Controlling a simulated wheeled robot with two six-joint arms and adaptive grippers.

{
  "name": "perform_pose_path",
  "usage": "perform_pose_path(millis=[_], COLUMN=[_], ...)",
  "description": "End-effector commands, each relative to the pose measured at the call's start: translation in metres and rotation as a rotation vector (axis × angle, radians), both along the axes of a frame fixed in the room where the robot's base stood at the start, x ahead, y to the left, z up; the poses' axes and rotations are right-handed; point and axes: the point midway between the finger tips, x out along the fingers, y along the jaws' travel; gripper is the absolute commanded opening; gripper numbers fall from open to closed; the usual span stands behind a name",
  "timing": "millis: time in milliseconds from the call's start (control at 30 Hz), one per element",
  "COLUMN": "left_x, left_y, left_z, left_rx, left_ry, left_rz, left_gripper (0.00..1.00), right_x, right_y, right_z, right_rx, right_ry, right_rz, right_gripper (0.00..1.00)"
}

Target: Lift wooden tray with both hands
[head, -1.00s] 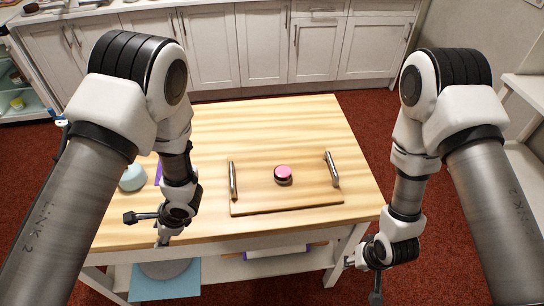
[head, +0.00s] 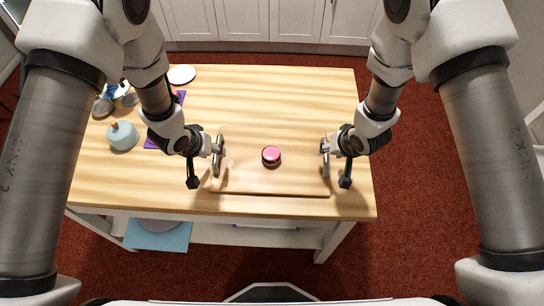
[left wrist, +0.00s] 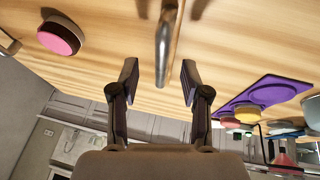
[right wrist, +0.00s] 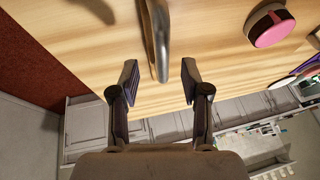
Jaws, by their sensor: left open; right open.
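The wooden tray (head: 270,186) lies flat on the table, with a metal handle at each side. A small pink-topped dark cake (head: 271,155) sits on it; it also shows in the left wrist view (left wrist: 60,36) and the right wrist view (right wrist: 270,26). My left gripper (head: 214,152) is open at the tray's left handle; in the left wrist view the handle (left wrist: 165,40) points in between the spread fingers (left wrist: 160,82). My right gripper (head: 327,154) is open at the right handle; in the right wrist view the handle (right wrist: 158,40) lies between its open fingers (right wrist: 158,82).
On the table's left side are a light blue round item (head: 122,136), a purple mat (head: 152,142) and a white disc (head: 182,75). The table top (head: 270,95) behind the tray is clear. A lower shelf holds a blue sheet (head: 158,235).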

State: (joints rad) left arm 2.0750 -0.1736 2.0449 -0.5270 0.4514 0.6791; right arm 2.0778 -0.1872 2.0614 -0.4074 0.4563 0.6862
Motion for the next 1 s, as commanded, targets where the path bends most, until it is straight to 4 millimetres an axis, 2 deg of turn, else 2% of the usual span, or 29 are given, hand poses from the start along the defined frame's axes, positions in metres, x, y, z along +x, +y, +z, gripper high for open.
perform_pose_path(millis=[100, 267, 600, 667, 733, 767, 1000], left_x=[0.007, 0.015, 0.017, 0.017, 0.017, 0.017, 0.017], left_y=[-0.004, -0.008, -0.009, -0.009, -0.009, -0.009, -0.009], left_z=[-0.020, -0.037, -0.042, -0.042, -0.042, -0.042, -0.042], left_rx=[-0.001, 0.000, 0.000, 0.000, 0.000, 0.000, 0.000], left_ry=[0.002, 0.002, 0.000, 0.000, 0.001, 0.001, 0.001], left_rz=[0.001, 0.000, 0.000, 0.000, 0.000, 0.000, 0.000], left_gripper=[0.47, 0.47, 0.47, 0.29, 0.04, 0.00, 0.00], right_x=[0.008, 0.016, 0.018, 0.018, 0.018, 0.018, 0.018], right_y=[0.004, 0.007, 0.008, 0.008, 0.008, 0.008, 0.008], right_z=[-0.020, -0.037, -0.042, -0.042, -0.042, -0.042, -0.042], right_rx=[0.000, 0.000, 0.000, 0.000, 0.000, 0.000, 0.000], right_ry=[0.001, 0.000, 0.000, 0.000, 0.000, 0.000, 0.000], right_rz=[-0.001, 0.001, 0.000, 0.000, 0.000, 0.000, 0.000], right_gripper=[0.47, 0.47, 0.47, 0.29, 0.04, 0.00, 0.00])
